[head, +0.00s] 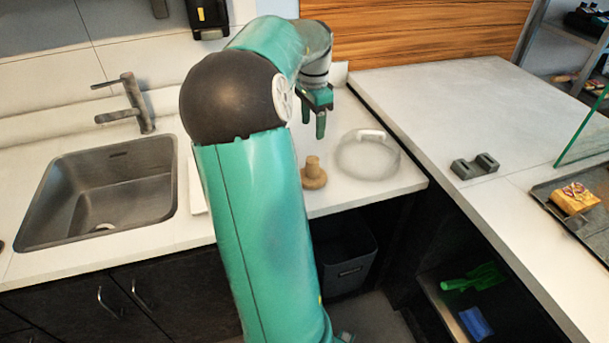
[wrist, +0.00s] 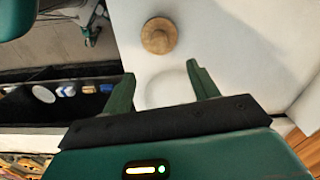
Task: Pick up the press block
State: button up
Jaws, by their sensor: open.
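The press block (head: 313,173) looks like a tan wooden disc with an upright knob. It stands on the white counter beside a clear round lid. In the wrist view the press block (wrist: 159,36) is seen from above, beyond the fingertips and roughly centred between them. My gripper (head: 313,122) hangs fingers down above the counter, over the area behind the block, apart from it. The gripper (wrist: 161,74) is open with nothing between its fingers. My arm hides part of the counter to the left of the block.
The clear lid (head: 367,157) with a white handle lies close right of the block. A sink (head: 100,190) with a tap (head: 130,103) is at left. A grey notched holder (head: 474,166) and a yellow packet (head: 574,198) on a dark tray are at right. The counter's front edge is near the block.

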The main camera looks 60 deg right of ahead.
send_over(313, 159)
notch_tip(313, 159, down, 6)
jog(key=shift+d+f, duration=0.1)
jog(key=shift+f, duration=0.8)
notch_tip(313, 159, down, 5)
jog(key=shift+f, duration=0.1)
jog(key=shift+c, duration=0.2)
jog(key=c, duration=1)
